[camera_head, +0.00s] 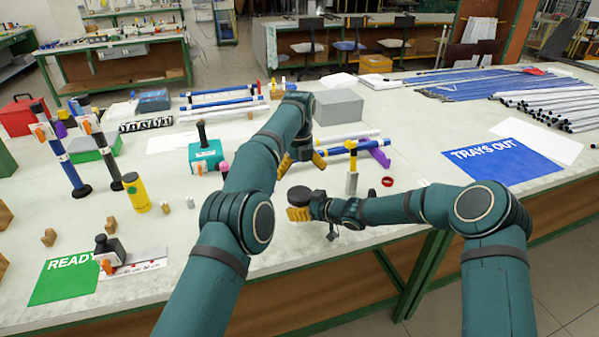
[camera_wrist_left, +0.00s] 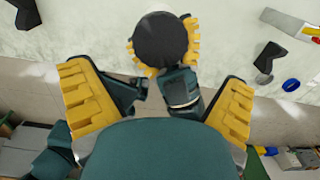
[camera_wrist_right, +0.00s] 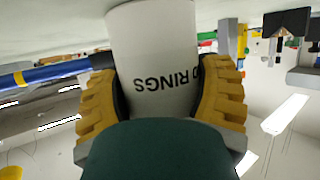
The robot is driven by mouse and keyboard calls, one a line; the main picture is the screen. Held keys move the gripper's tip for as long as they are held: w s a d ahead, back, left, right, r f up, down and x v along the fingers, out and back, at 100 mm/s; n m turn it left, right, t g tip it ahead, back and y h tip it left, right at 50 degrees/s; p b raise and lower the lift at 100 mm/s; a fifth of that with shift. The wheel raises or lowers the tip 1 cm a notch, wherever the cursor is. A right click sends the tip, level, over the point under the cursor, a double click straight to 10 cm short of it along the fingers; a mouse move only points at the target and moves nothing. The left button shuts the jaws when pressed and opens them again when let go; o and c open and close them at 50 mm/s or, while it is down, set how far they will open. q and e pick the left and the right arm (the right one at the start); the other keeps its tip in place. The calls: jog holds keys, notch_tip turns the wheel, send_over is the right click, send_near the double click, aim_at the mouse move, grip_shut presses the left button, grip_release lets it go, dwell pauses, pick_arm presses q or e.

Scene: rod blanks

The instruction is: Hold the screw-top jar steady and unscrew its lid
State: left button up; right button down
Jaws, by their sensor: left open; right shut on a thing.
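The screw-top jar shows in the right wrist view as a white cylinder (camera_wrist_right: 155,60) with black lettering ending in "RINGS". My right gripper (camera_head: 298,213) is shut around its body, a yellow finger on each side. The jar's dark round lid (camera_head: 300,196) faces up above those fingers, and it also shows in the left wrist view (camera_wrist_left: 160,38). My left gripper (camera_head: 302,160) is open and empty, beyond the jar in the head view and apart from the lid. I cannot tell whether the jar's base touches the table.
A silver and yellow post (camera_head: 351,182) and a red ring (camera_head: 388,181) are right of the jar. Blue and white rods on a purple rest (camera_head: 379,157) lie behind. A teal block (camera_head: 206,156) stands left. The table's front edge is close to my right gripper.

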aim_at(300, 193)
pick_arm(q)
jog(key=shift+f+m, duration=0.2)
jog(key=shift+m, duration=0.1)
jog(key=shift+f, duration=3.85)
jog(key=c, duration=1.2)
jog(key=n, duration=1.3)
jog(key=shift+d+r+n, duration=0.1)
jog(key=shift+n, duration=0.2)
jog(key=o, duration=1.2)
